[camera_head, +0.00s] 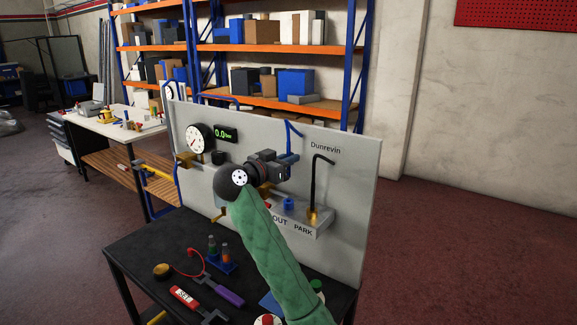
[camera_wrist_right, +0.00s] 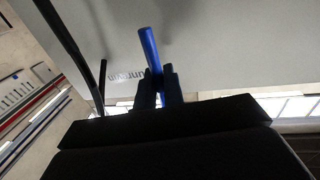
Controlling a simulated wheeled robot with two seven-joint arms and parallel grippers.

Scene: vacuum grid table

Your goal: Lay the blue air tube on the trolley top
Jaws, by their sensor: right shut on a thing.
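The black trolley top (camera_head: 145,240) lies below and to the left of the gripper, well apart from the tube. My left gripper is not in view.
The panel (camera_head: 345,230) carries a round gauge (camera_head: 199,138), a display (camera_head: 226,134) and a ledge with a black hooked rod (camera_head: 317,185). A purple-handled tool (camera_head: 222,290), a red-labelled tool (camera_head: 186,297) and a small blue rack (camera_head: 221,262) occupy the trolley top. Its left part is clearer.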

